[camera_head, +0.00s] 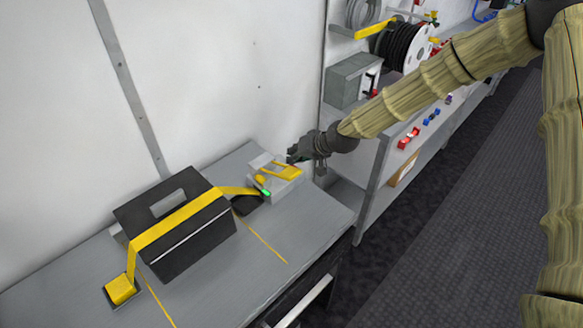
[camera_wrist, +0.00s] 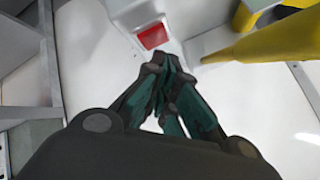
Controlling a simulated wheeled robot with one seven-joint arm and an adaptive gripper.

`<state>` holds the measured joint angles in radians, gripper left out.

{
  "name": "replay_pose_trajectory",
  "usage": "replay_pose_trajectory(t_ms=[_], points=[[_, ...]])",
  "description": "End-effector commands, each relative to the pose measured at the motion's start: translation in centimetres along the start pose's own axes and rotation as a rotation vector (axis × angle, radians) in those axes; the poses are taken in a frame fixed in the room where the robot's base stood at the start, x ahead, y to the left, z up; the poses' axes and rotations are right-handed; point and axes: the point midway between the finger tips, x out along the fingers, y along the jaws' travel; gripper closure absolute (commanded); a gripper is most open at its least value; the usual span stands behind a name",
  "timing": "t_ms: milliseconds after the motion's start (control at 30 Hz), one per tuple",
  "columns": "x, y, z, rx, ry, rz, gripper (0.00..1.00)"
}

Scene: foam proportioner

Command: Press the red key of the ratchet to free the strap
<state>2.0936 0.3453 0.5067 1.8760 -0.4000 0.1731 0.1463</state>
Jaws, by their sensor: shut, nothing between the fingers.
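The ratchet is a pale grey block (camera_head: 283,188) with a yellow handle (camera_head: 281,170), at the back right of the grey bench in the head view. In the wrist view its red key (camera_wrist: 153,37) sits in a pale housing (camera_wrist: 128,13), and the yellow handle (camera_wrist: 270,38) is to the right. The red key is hidden in the head view. My gripper (camera_head: 294,157) is shut and empty beside the ratchet. Its fingertips (camera_wrist: 165,62) appear just below the red key; I cannot tell whether they touch it. The yellow strap (camera_head: 180,222) runs over a black case.
The black case (camera_head: 195,250) stands on the bench (camera_head: 255,285). The strap's far end meets a yellow anchor (camera_head: 121,290) at the front left. A small green light (camera_head: 266,193) shows by the ratchet. A white wall is behind; shelves with reels stand to the right.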

Motion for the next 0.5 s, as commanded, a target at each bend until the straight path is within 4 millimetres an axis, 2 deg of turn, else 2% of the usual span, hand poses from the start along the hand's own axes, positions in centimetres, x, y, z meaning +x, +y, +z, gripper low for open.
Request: replay_pose_trajectory(t_ms=[500], points=[[0.45, 0.3, 0.45, 0.0, 0.0, 0.0, 1.0]])
